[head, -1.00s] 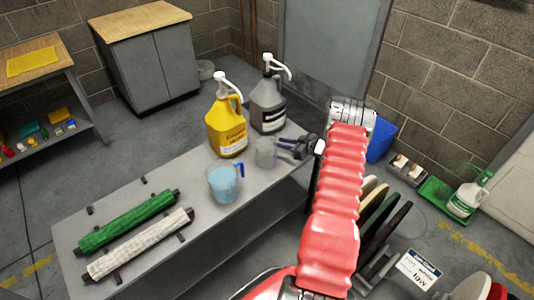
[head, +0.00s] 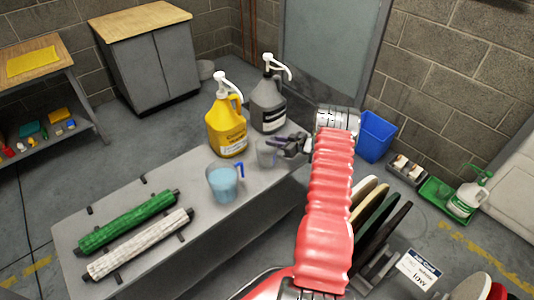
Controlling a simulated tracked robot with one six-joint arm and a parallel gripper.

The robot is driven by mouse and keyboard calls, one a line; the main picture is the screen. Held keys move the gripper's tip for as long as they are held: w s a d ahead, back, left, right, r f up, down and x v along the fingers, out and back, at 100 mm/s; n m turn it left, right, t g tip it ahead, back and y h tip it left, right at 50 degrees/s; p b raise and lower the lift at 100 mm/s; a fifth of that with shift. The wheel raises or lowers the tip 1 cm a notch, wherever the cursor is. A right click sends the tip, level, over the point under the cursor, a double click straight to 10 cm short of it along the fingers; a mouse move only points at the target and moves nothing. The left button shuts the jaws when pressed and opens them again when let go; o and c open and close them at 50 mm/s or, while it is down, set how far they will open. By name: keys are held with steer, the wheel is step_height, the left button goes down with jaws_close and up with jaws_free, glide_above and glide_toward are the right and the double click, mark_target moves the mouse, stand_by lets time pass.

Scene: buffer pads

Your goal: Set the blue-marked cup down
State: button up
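A clear cup with a blue handle and light-blue contents (head: 222,185) stands upright on the grey bench. A second, greyish clear cup (head: 266,156) stands behind it to the right, at the foot of the jugs. My gripper (head: 280,141) is at the right side of this second cup, apart from the blue-handled one. Its dark, purplish fingers overlap the second cup's upper rim in the picture. The fingers are too small to tell whether they are open or closed on it. Any blue mark on the second cup cannot be made out.
A yellow jug (head: 226,128) and a grey jug (head: 268,105), both with white pumps, stand close behind the cups. A green roll (head: 127,222) and a white roll (head: 138,245) lie on the bench's front left. Bare bench top (head: 165,190) lies between.

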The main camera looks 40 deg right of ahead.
jaws_close()
steer(key=shift+r, duration=0.1)
stand_by(0.4)
steer(key=shift+r, duration=4.95)
